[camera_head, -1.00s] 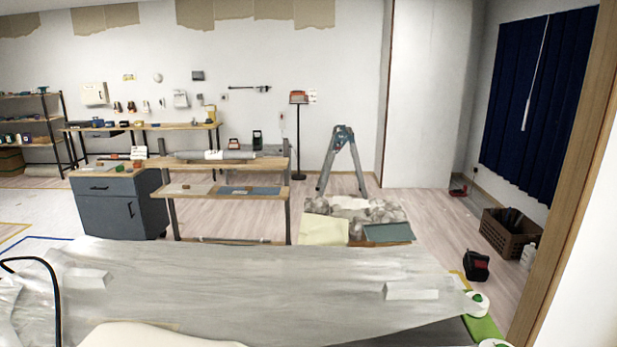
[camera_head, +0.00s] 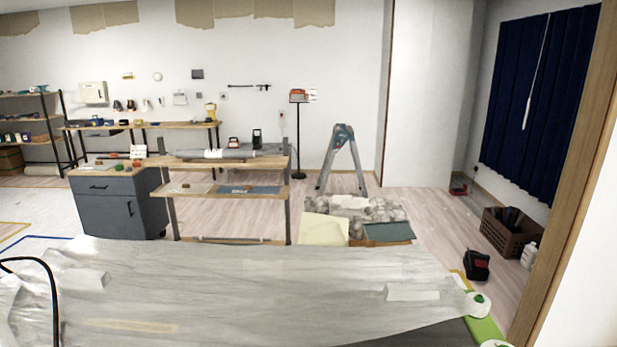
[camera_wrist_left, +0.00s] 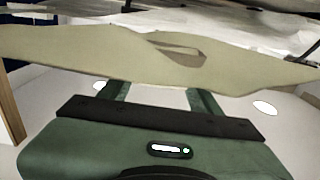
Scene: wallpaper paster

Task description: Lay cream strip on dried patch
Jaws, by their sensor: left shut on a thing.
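The cream strip (camera_wrist_left: 90,55) spans the left wrist view as a wide pale sheet with slightly wavy edges. A darker tan mark (camera_wrist_left: 180,50) shows near its middle; I cannot tell if it is a fold or a shadow. My left gripper (camera_wrist_left: 158,87) is shut on the strip, its two dark green fingers meeting the strip's edge. In the head view neither the strip nor my left gripper shows. A faint yellowish patch (camera_head: 130,326), perhaps the dried patch, lies on the translucent plastic sheet (camera_head: 240,275) near the bottom left. My right gripper is in neither view.
A black cable (camera_head: 52,290) arches at the left edge. White rolls with green centres (camera_head: 478,304) sit by a green strip (camera_head: 486,331) at the right. The sheet's middle is clear.

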